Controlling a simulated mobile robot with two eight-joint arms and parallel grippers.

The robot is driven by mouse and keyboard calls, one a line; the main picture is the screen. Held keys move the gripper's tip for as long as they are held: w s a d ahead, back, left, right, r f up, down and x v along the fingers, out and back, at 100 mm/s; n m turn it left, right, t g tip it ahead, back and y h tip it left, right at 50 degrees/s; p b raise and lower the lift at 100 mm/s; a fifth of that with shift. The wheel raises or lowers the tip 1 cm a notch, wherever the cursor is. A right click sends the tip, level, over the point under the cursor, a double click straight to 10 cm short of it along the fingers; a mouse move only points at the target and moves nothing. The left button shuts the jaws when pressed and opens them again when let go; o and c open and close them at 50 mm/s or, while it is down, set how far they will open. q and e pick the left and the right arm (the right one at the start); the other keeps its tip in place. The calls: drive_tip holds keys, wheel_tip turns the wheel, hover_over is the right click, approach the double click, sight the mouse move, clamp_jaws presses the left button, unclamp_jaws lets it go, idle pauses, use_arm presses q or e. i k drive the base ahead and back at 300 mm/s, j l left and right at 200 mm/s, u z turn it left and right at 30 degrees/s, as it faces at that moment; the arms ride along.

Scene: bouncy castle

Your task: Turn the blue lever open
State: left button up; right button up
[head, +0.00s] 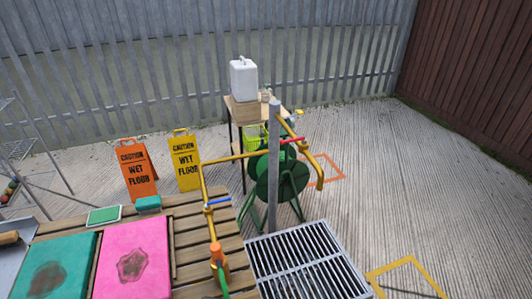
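The blue lever (219,200) sits on the yellow pipe (205,183) above the right side of the slatted wooden table. It points to the right, roughly crosswise to the pipe run that comes down towards me. Below it the pipe leads to an orange fitting (217,254) with a green hose (221,281). A red lever (292,140) sits farther along the piping, near the grey post (273,165). Neither of my grippers is in view.
The slatted table (187,238) holds a teal mat (75,257) and a pink mat (132,235). Two wet floor signs, orange (139,172) and yellow (185,160), stand behind it. A green hose reel (275,182) and a metal grate (305,262) are right of the pipe.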

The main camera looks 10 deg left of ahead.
sight(207, 205)
drive_tip(key=j+u, duration=0.1)
drive_tip(key=u, duration=0.65)
drive_tip(key=i+j+u, duration=0.1)
drive_tip(key=u, duration=0.3)
drive_tip(key=i+u, duration=0.1)
drive_tip(key=u, duration=0.25)
drive_tip(key=i+j, duration=0.15)
